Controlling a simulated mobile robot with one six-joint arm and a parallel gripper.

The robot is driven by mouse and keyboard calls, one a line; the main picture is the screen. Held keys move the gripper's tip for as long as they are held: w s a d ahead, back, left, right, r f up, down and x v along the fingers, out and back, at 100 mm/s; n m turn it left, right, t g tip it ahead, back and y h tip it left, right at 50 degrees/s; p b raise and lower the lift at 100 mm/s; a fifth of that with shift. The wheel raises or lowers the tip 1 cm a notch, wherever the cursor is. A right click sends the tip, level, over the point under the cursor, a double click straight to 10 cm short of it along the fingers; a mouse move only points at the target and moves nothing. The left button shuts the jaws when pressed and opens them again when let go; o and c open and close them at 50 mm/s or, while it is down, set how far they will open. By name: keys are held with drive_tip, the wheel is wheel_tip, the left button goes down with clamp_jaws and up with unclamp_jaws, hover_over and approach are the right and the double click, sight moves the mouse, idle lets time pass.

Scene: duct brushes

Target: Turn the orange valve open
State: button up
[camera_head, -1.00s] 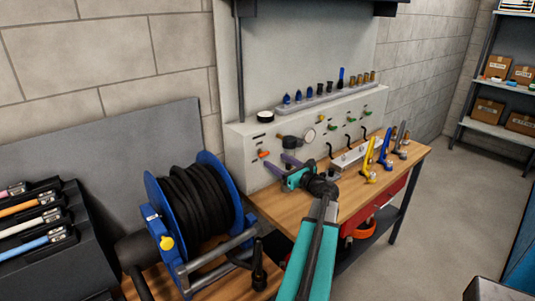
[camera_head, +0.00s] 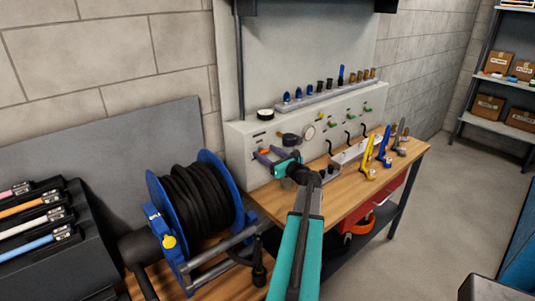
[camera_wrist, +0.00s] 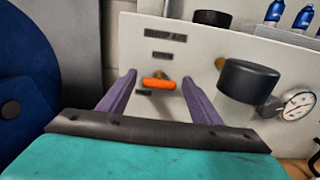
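The orange valve (camera_wrist: 159,83) is a small orange handle on the front of the light grey panel (camera_wrist: 143,44). Its handle lies roughly level in the wrist view. My gripper (camera_wrist: 156,88) is open, its two purple fingers pointing at the panel with the valve between them in the picture. I cannot tell how near the fingertips are to the handle, and no contact shows. In the head view my gripper (camera_head: 268,155) is at the left end of the panel, and the valve shows only as a small orange patch (camera_head: 264,151) between the fingers.
A black round knob (camera_wrist: 247,80) and a pressure gauge (camera_wrist: 299,105) stand close right of the valve. A blue hose reel (camera_head: 196,205) stands left of my arm. Yellow and blue tools (camera_head: 371,157) stand on the bench at right. A row of nozzles (camera_head: 320,90) tops the panel.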

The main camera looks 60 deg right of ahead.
drive_tip(key=c, duration=0.7)
drive_tip(key=shift+d, duration=0.2)
drive_tip(key=shift+c, duration=0.8)
drive_tip(key=shift+a, duration=0.15)
